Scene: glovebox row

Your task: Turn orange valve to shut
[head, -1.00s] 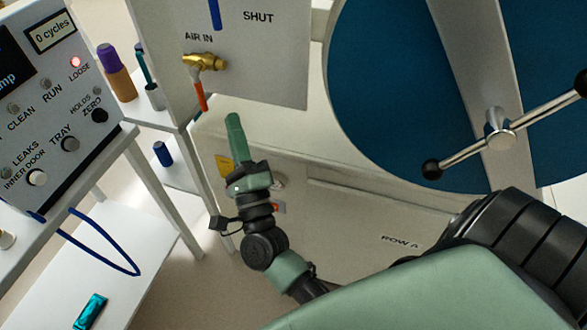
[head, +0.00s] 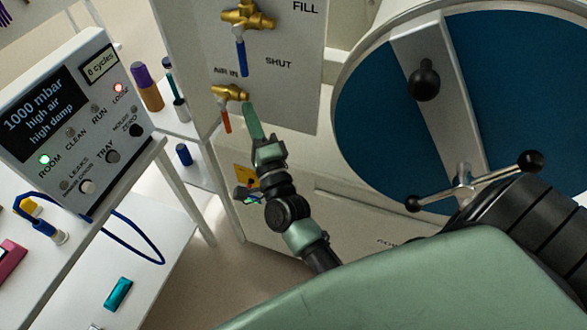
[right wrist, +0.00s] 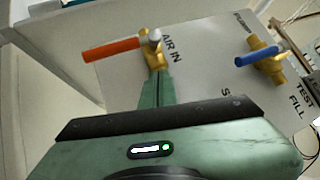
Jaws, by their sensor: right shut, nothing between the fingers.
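The orange valve is a brass valve with an orange lever (head: 226,121), low on the white panel under the label AIR IN. In the head view its lever hangs down, slightly tilted. In the right wrist view the orange lever (right wrist: 110,50) points away to the left from the brass body. My right gripper (head: 248,106) is shut and empty, its green fingertips close beside the brass body, to the right of the lever. In the right wrist view the fingertips (right wrist: 155,80) overlap the lower brass body; I cannot tell whether they touch. My left gripper is not in view.
A blue-lever valve (head: 240,56) sits above, near SHUT and FILL. A large blue round door (head: 385,150) with a bar handle stands at right. A control box (head: 75,120) reads 1000 mbar at left. Shelves with bottles (head: 147,88) stand behind it.

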